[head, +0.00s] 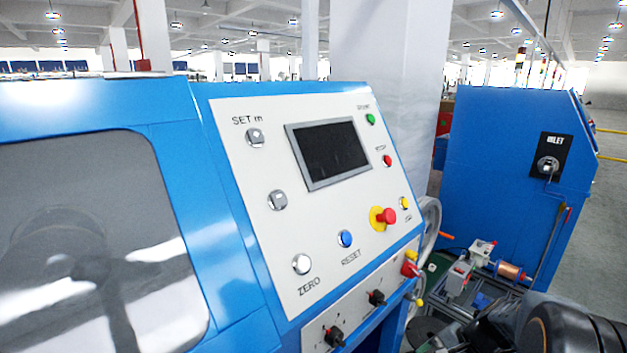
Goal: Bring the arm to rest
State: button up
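A dark, rounded part of my arm (565,325) shows in the bottom right corner of the head view. It is cut off by the picture's lower edge. I cannot make out my gripper or its fingertips in this view. The arm part appears in front of the lower right machinery; I cannot tell whether it touches anything.
A blue machine with a white control panel (330,235) fills the left and middle. The panel has a dark screen (332,153) and a red emergency button (388,216). Another blue cabinet (500,170) stands at right, with a copper-coloured spool (511,271) below it. Grey floor shows far right.

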jog(key=s+a+r+n+t+h+p, duration=0.1)
jog(key=s+a+r+n+h+p, duration=0.1)
jog(key=a+r+n, duration=0.3)
jog(key=s+a+r+n+t+h+p, duration=0.1)
jog(key=s+a+r+n+h, duration=0.3)
jog(key=r, duration=0.4)
jog(key=shift+s+a+r+n+p, duration=0.3)
jog(key=shift+s+a+n+p, duration=0.3)
jog(key=shift+n, duration=0.5)
jog(key=shift+s+d, duration=0.1)
